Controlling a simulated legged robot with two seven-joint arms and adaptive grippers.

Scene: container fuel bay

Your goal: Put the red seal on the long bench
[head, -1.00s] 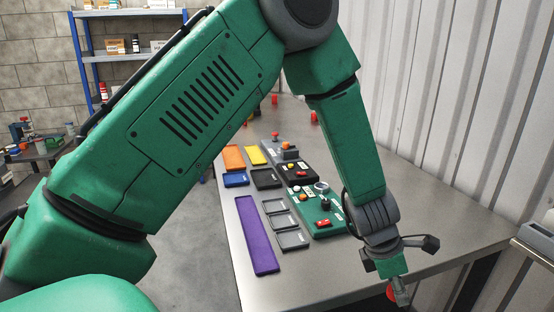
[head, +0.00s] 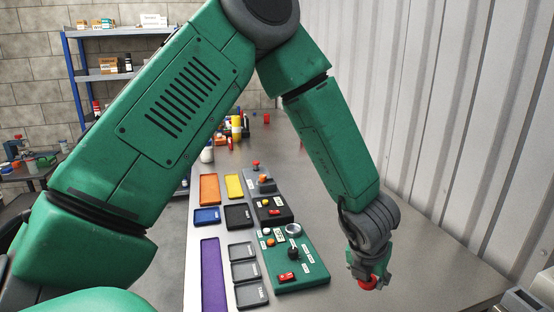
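The long bench (head: 430,255) is a grey metal top that runs away from me along the corrugated wall. My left gripper (head: 369,277) is over its near right part, pointing down. A round red piece, which looks like the red seal (head: 367,284), shows at its fingertips, and the fingers look closed on it. The gripper hides part of the piece. I cannot tell whether the piece touches the bench top. My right gripper is not in view.
A green control panel (head: 313,268) and a black switch box (head: 281,213) stand left of the gripper. Orange (head: 209,188), yellow (head: 234,186), and purple (head: 210,270) trays lie further left. Bottles and cans crowd the far end. Bench right of the gripper is clear.

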